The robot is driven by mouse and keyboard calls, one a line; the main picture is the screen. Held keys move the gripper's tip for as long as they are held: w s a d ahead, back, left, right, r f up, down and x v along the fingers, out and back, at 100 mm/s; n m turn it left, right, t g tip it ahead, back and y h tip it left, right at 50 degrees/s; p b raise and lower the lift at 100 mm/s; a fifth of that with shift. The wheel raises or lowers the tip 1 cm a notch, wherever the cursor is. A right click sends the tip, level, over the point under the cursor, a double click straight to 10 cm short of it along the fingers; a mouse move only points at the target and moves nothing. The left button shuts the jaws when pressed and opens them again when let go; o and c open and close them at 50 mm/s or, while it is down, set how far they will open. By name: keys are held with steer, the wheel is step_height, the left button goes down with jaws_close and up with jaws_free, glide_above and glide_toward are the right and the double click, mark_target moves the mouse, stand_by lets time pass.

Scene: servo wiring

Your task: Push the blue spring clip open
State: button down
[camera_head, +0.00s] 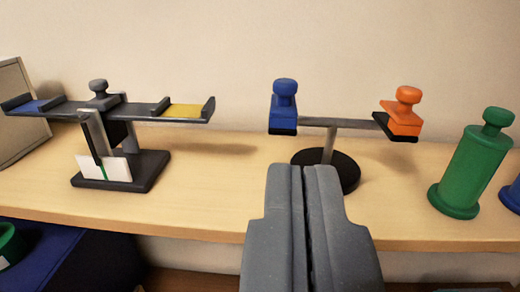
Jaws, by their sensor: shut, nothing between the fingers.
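A blue block with a round knob on top (284,106) sits at the left end of a grey crossbar on a stand. It is the most prominent blue piece, but I cannot tell from its shape whether it is the spring clip, or whether it is open or shut. My gripper (304,171) is shut and empty in the lower middle. In the picture it is below the blue block and in front of the stand's round black base (340,175), partly hiding that base. The blue block looks clear of the fingers.
An orange knobbed block (405,114) sits at the crossbar's right end. A grey balance (120,168) with blue and yellow pans stands left on the wooden shelf (225,195). A green knobbed cylinder (470,170) stands right. A dark blue box (60,255) lies below, left.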

steer(key=shift+w+f, duration=0.25)
steer(key=shift+f, duration=0.55)
steer(key=shift+w+r, duration=0.1)
